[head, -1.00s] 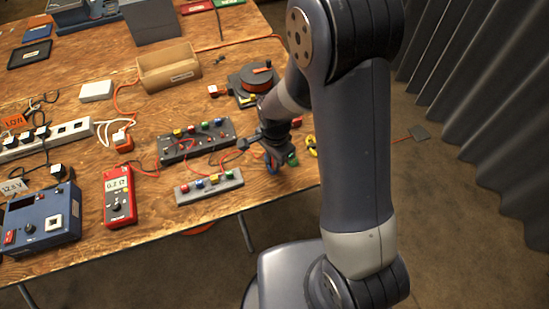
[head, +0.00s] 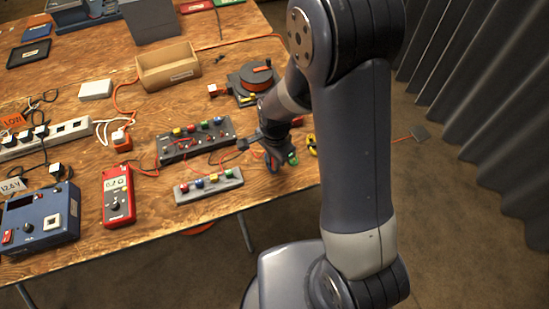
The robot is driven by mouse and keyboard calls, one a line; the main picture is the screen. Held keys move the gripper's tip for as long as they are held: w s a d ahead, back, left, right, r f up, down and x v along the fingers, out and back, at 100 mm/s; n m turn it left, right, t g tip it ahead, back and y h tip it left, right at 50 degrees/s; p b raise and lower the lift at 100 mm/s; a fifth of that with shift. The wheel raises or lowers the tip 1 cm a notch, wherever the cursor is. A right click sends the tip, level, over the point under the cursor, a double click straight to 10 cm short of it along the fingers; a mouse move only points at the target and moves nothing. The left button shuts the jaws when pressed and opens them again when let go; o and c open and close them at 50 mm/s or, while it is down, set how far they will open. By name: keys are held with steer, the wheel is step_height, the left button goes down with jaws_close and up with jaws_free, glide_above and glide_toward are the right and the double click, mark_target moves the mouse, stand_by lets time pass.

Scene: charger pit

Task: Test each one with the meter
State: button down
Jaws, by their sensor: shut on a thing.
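The red meter (head: 117,196) lies at the table's front edge with a small, blurred reading, which looks like 0.2 Ω. My gripper (head: 273,163) is low over the table, right of both blocks, shut on what looks like a blue lead (head: 268,161). The arm and fingers hide most of it. A green piece (head: 293,158) shows right beside the fingers.
A blue power box (head: 42,222) and a white power strip (head: 62,136) with black plugs stand at left. Behind are an open cardboard box (head: 168,86) and a dark reel (head: 254,96) with orange cord. Grey curtains hang at right.

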steer(key=c, duration=1.3)
jaws_free()
steer(key=shift+o, duration=0.2)
steer(key=shift+o, duration=1.2)
steer(key=shift+r+p, duration=2.75)
steer(key=shift+r, duration=1.05)
